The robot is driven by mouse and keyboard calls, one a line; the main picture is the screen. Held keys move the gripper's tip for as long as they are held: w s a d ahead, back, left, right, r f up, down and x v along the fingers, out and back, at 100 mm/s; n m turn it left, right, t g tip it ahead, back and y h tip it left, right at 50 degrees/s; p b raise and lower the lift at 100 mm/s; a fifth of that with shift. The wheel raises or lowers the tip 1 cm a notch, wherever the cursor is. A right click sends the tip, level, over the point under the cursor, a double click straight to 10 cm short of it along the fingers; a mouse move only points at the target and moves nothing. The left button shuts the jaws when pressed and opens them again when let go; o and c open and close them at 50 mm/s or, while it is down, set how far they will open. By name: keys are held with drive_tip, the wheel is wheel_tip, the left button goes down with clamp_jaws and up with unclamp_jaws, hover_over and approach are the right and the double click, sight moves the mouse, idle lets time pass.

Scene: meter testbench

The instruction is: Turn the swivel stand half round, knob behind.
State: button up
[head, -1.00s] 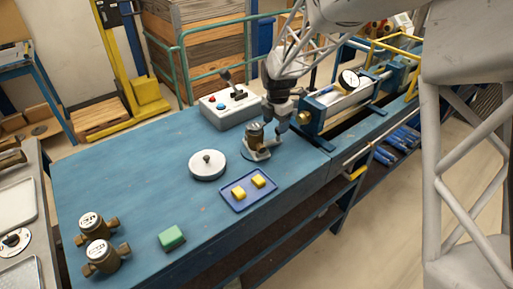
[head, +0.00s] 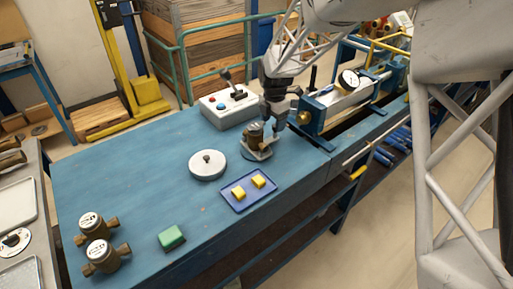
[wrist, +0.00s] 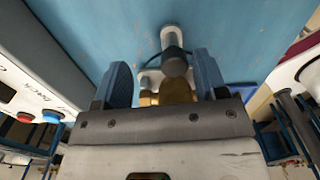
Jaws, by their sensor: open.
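The swivel stand (head: 263,154) is a light plate on a round blue base near the middle of the bench. A brass meter (head: 254,133) stands upright on it. My gripper (head: 274,124) is open, pointing down at the stand's right side, close to the meter. In the wrist view its two blue fingers (wrist: 164,90) stand either side of a brass part (wrist: 174,92), with gaps that I cannot judge exactly. A dark round-topped post (wrist: 174,62), perhaps the knob, shows just beyond the fingertips, over the pale slotted plate (wrist: 170,35).
A grey control box (head: 229,105) with a lever stands behind the stand. A white round disc (head: 207,166) and a blue tray (head: 235,201) with yellow blocks lie in front. The test rig (head: 335,106) is close at right. The bench's left middle is clear.

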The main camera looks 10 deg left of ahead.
drive_tip(key=shift+w+a, duration=0.1)
drive_tip(key=shift+a, duration=0.1)
idle(0.3)
drive_tip(key=shift+w+a, duration=0.25)
drive_tip(key=shift+a, duration=0.1)
drive_tip(key=shift+w+a, duration=0.1)
drive_tip(key=shift+a, duration=0.15)
idle(0.3)
drive_tip(key=shift+w+a, duration=0.15)
drive_tip(key=shift+a, duration=0.25)
drive_tip(key=o, duration=0.4)
drive_tip(key=shift+o, duration=0.2)
drive_tip(key=shift+r, duration=0.15)
